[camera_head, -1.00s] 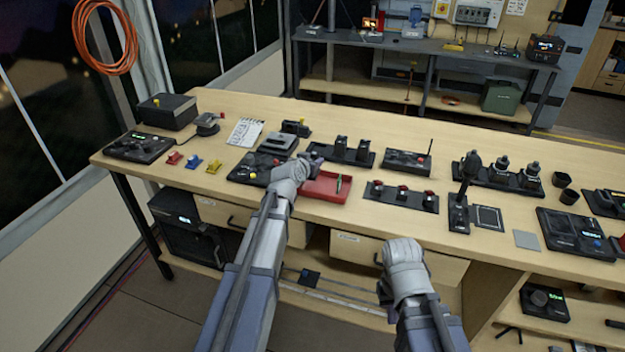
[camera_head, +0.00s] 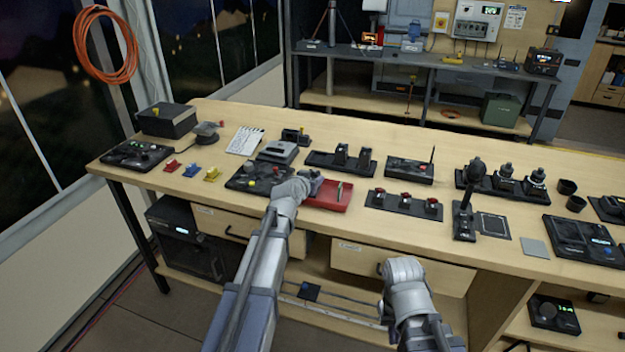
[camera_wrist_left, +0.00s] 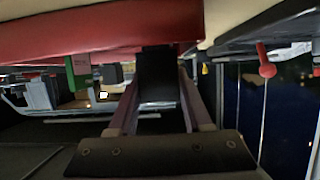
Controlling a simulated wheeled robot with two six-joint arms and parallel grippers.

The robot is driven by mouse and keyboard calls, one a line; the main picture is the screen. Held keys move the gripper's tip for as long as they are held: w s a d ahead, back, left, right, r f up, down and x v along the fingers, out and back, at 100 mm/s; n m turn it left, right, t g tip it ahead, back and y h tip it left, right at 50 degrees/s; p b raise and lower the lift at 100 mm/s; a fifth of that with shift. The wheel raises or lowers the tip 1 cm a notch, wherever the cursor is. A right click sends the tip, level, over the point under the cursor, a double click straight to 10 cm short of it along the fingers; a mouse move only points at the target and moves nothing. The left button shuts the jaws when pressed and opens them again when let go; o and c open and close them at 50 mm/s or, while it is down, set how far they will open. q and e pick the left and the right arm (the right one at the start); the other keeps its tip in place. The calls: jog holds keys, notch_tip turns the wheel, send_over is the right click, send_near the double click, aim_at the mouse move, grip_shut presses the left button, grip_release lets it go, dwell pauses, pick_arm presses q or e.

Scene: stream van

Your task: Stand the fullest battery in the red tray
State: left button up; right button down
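The red tray (camera_head: 328,205) lies near the front edge of the bench; its red side fills the top left of the left wrist view (camera_wrist_left: 90,38). A thin green piece (camera_head: 340,189) stands in it and also shows in the left wrist view (camera_wrist_left: 78,66). My left gripper (camera_head: 312,180) is at the tray's left end. In the left wrist view its fingers (camera_wrist_left: 160,98) close on a dark block, seemingly a battery (camera_wrist_left: 157,72), against the tray's side as seen. Its charge marking is hidden. My right gripper (camera_head: 388,304) hangs low before the drawers, fingers unclear.
A black dock with two upright dark blocks (camera_head: 341,163) stands behind the tray. A strip with red-topped switches (camera_head: 404,205) is to its right. A black control panel (camera_head: 258,178) is close on the left. Red, blue and yellow pieces (camera_head: 191,171) lie further left.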

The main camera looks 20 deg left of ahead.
pick_arm(q)
jog(key=o, duration=0.4)
jog(key=shift+r, duration=0.15)
jog(key=p+v, duration=0.5)
jog(key=v, duration=0.7)
jog(key=s+d+f+m+g+h, duration=0.1)
jog(key=s+d+f+m+g, duration=0.1)
jog(key=s+d+f+g, duration=0.45)
jog(key=s+d+f+m+g+h, duration=0.1)
jog(key=s+d+f, duration=0.2)
jog(key=d, duration=0.6)
jog(key=s+d+f+g+y, duration=0.1)
jog(key=s+f+g+y, duration=0.1)
jog(key=s, duration=0.6)
jog(key=s+d+f+g+y, duration=0.1)
jog(key=s+g, duration=0.3)
jog(key=s, duration=0.4)
jog(key=shift+d+f+y, duration=0.4)
jog(key=shift+d, duration=0.35)
